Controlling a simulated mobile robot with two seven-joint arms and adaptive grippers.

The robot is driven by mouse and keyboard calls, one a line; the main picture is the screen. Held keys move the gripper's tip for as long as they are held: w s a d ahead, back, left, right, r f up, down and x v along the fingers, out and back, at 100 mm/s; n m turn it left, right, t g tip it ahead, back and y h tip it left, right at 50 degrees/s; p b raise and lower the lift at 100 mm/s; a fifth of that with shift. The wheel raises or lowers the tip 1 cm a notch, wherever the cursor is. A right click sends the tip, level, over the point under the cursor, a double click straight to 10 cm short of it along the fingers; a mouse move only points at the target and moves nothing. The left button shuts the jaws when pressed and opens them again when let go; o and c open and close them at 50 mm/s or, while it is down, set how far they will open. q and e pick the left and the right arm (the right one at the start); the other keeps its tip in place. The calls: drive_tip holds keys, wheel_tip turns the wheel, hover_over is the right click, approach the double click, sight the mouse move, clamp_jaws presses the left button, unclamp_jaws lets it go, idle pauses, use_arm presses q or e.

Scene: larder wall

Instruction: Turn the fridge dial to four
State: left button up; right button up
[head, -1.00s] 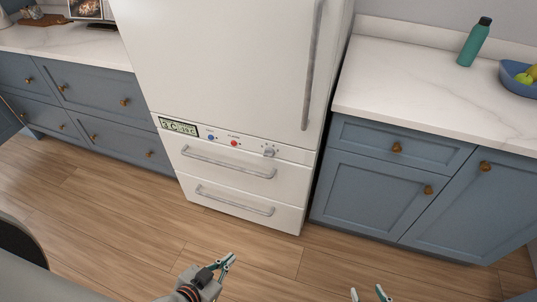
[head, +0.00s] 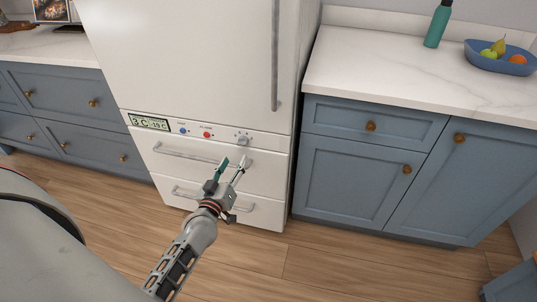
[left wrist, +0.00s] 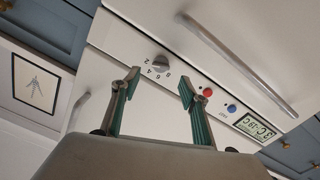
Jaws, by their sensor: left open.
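The fridge (head: 195,60) is white, with a control strip above two drawers. Its grey dial (head: 243,141) sits at the right end of the strip. In the left wrist view the dial (left wrist: 161,64) has numbers beside it, including 2, 4 and 6; I cannot tell which one it points to. My left gripper (head: 234,163) is open and empty, its fingertips just below the dial in the head view. In the left wrist view the gripper (left wrist: 160,80) has its fingers spread, with the dial between and beyond the tips, apparently apart from them. My right gripper is out of view.
The strip also has a display (head: 149,122) reading 3 C and -19 C, a blue button (head: 183,130) and a red button (head: 207,134). Drawer handles (head: 190,153) stick out below. A counter (head: 400,70) with a bottle (head: 438,24) and fruit bowl (head: 500,60) stands right.

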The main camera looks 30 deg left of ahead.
sight(241, 144)
use_arm(q)
drive_tip(key=shift+n, duration=0.3)
drive_tip(key=b+x, duration=0.1)
drive_tip(key=x, duration=0.7)
drive_tip(key=shift+a, duration=0.2)
drive_tip(key=shift+w+a+r, duration=0.1)
drive_tip(key=shift+w+r, duration=0.1)
drive_tip(key=shift+w, duration=0.1)
drive_tip(key=c, duration=1.1)
